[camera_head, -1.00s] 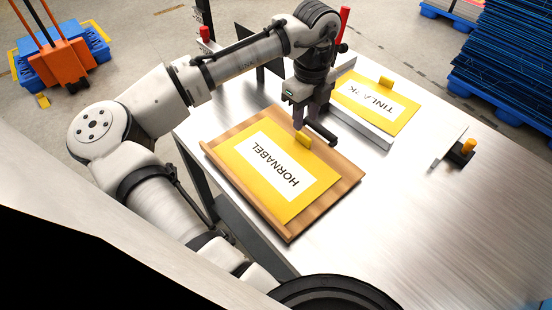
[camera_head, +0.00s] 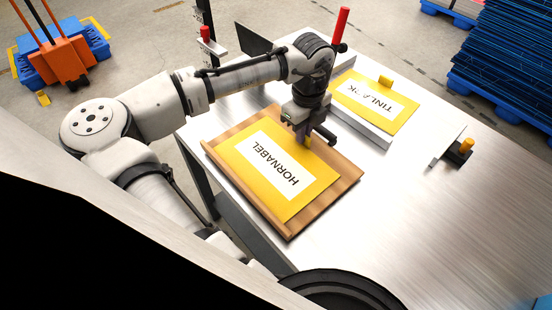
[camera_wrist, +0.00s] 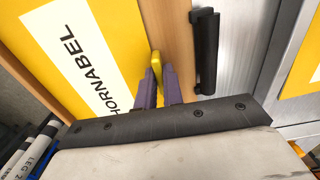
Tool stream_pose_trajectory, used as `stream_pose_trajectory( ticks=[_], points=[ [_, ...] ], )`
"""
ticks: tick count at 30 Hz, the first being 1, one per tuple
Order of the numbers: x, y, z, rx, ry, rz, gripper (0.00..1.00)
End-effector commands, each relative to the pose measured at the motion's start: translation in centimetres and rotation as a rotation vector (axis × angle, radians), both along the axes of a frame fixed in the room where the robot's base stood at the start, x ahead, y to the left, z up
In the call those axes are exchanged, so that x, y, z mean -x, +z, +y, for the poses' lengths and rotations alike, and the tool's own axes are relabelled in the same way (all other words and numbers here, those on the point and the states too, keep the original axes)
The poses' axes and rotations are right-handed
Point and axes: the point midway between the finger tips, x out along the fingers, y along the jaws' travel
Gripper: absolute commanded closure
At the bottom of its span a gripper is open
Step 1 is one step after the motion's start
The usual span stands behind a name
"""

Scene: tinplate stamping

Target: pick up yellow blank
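The yellow blank (camera_head: 255,150) marked HORNABEL is a flat sheet with a white label, lying in a wooden tray on the metal table. Its yellow tab (camera_wrist: 156,62) stands at the edge near my gripper. My gripper (camera_head: 306,142) is low over that edge. In the wrist view its two purple fingers (camera_wrist: 160,78) stand close together, one on each side of the tab. I cannot tell whether they press on it. The blank lies flat in the tray.
The wooden tray (camera_head: 340,191) has a dark bar handle (camera_wrist: 205,50) beside my fingers. A small fixture (camera_head: 460,153) stands at right. The table's right front is clear.

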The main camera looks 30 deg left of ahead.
Motion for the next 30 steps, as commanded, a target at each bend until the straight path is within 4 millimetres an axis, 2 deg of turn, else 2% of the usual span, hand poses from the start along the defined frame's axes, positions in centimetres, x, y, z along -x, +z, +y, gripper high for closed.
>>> stream_pose_trajectory(
  ticks=[11,17,23,30],
  points=[
    [0.0,0.1,0.0,0.0,0.0,0.0,1.0],
    [-0.1,1.3,0.0,0.0,0.001,-0.001,1.0],
    [-0.1,4.9,0.0,0.001,0.0,-0.004,1.0],
    [-0.1,12.0,-0.1,0.001,-0.002,-0.004,1.0]
  ],
)
